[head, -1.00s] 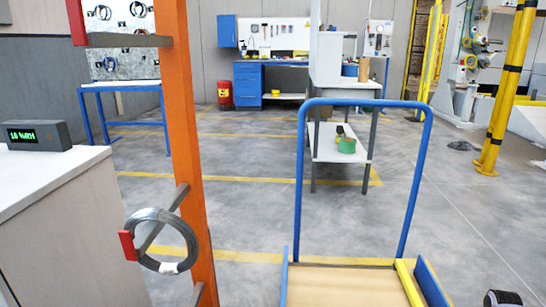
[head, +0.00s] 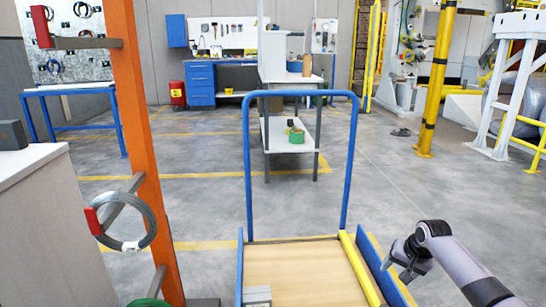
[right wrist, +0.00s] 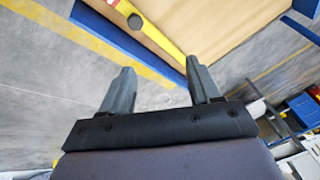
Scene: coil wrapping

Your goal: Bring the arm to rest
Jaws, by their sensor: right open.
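My right arm (head: 455,262) reaches in from the lower right in the head view. Its gripper (head: 402,270) is beside the right side of a flat cart with a blue handle (head: 247,170), apart from it as far as I can tell. In the right wrist view the gripper (right wrist: 161,78) has its two grey fingers spread with nothing between them. The cart's wooden deck (right wrist: 215,22) and floor lie beyond the fingertips. My left gripper is not in view.
A wire coil (head: 150,222) hangs on a peg of the orange post (head: 138,150) at left. A white-topped cabinet (head: 60,225) stands left of it. A small grey object (head: 257,295) is on the deck's near edge.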

